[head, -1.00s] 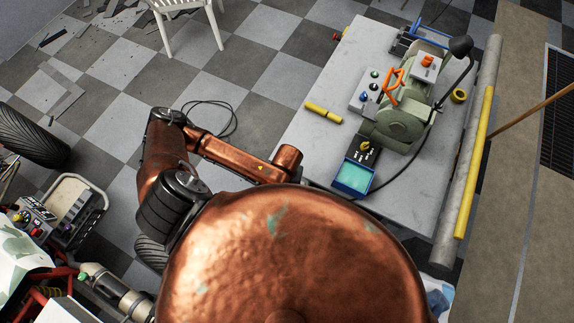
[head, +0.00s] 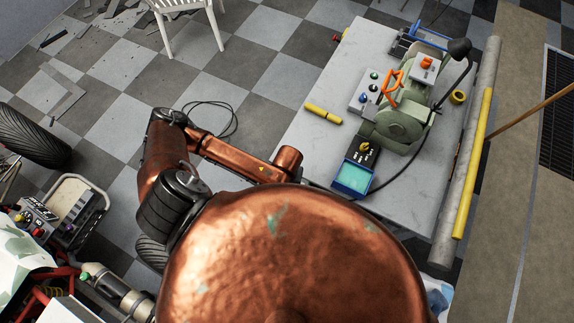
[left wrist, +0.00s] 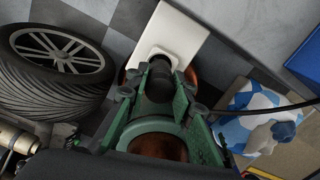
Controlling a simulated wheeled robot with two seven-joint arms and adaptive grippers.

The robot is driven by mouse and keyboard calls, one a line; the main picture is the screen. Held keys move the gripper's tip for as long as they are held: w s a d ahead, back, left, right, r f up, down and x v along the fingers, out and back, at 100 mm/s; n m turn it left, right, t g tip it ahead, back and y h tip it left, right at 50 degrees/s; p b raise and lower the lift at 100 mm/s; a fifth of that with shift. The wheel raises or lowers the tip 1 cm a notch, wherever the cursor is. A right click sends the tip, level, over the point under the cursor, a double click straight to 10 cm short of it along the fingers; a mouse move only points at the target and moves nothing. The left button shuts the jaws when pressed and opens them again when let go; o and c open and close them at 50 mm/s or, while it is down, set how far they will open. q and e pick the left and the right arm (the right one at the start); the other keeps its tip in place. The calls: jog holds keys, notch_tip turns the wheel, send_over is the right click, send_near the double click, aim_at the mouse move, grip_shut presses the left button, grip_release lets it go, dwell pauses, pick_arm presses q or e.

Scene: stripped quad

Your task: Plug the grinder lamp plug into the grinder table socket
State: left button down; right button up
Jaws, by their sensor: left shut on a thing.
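In the left wrist view my green left gripper (left wrist: 157,98) is shut on a black plug (left wrist: 159,76). The plug points at a white socket (left wrist: 168,45) on a pale panel. Its front end is at or very near the socket's face; I cannot tell whether it is inserted. In the head view the grinder table (head: 310,165) stands right of centre with the green grinder (head: 400,122) and a black lamp (head: 460,47) on it. My copper body hides the left gripper, plug and socket there. My right gripper is not in view.
A black cable (left wrist: 262,113) crosses the right of the wrist view, near a blue and white object (left wrist: 262,118). A tyre (left wrist: 55,75) lies to the left. On the table are a yellow cylinder (head: 323,113) and a teal-topped box (head: 354,177).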

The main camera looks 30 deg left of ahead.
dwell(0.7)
pick_arm(q)
jog(key=shift+p, duration=0.5)
dwell(0.5)
jog(key=shift+p, duration=0.45)
jog(key=shift+f+b, duration=0.5)
jog(key=shift+f, duration=1.3)
jog(key=c, duration=1.6)
grip_release()
jog(key=shift+r, duration=0.1)
notch_tip(320, 180, up, 12)
jog(key=shift+f, duration=0.1)
